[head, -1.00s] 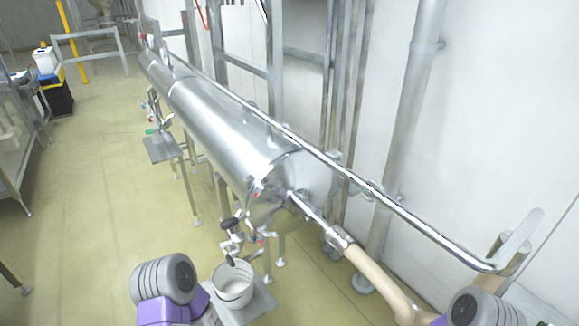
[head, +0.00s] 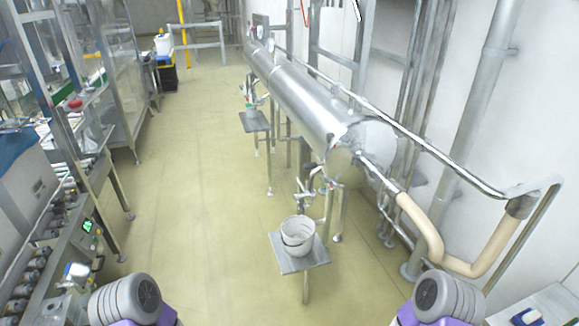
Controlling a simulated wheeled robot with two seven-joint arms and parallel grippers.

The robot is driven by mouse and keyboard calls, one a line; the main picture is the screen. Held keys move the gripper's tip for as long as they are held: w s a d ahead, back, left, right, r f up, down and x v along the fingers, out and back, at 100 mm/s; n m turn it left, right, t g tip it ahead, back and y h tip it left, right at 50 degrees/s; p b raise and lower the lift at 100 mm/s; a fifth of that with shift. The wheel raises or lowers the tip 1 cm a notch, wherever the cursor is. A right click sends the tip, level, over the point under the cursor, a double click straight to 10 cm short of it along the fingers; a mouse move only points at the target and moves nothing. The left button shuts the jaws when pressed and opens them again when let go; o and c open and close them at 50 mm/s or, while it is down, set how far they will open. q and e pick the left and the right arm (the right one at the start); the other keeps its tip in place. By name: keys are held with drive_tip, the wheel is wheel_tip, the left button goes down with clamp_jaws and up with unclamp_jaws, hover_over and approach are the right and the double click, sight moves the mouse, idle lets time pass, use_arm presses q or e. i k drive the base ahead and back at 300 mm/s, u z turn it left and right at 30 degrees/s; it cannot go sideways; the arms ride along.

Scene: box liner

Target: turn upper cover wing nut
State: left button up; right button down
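No wing nut on an upper cover can be made out in the head view. A long steel cylinder (head: 300,92) runs from the back towards the right middle, with a rounded end and pipe fittings. My two arms show only as grey and purple joints at the bottom left and bottom right. Neither gripper is in the picture.
A beige hose (head: 440,250) loops at the right. Machine benches (head: 84,205) line the left. The yellow floor (head: 195,190) between is clear.

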sight(339, 142)
drive_tip(key=z, duration=1)
drive_tip(key=i, duration=0.9)
